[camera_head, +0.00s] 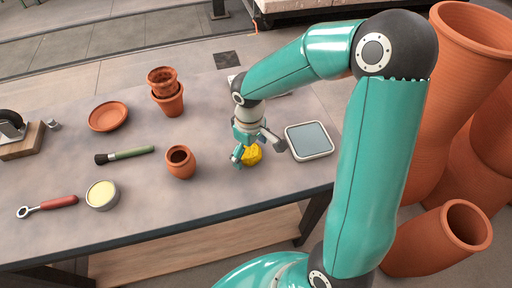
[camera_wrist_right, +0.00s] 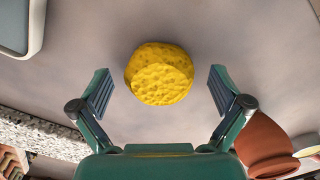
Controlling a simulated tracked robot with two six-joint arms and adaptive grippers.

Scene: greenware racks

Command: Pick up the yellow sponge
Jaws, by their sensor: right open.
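The yellow sponge (camera_head: 252,155) lies on the grey table near its front edge, partly hidden by my gripper in the head view. In the right wrist view the round, pitted sponge (camera_wrist_right: 160,74) sits centred, just beyond the fingertips. My right gripper (camera_head: 243,158) is over the sponge, pointing down at it. In the wrist view its two fingers (camera_wrist_right: 160,88) are wide apart, one on each side of the sponge, with gaps to both. Nothing is held. My left gripper is not in view.
A small terracotta pot (camera_head: 180,164) stands left of the sponge, and a grey-blue tray (camera_head: 309,140) lies to its right. A green-handled brush (camera_head: 130,153), a tin (camera_head: 102,195), a terracotta saucer (camera_head: 108,116) and stacked pots (camera_head: 168,101) are farther left.

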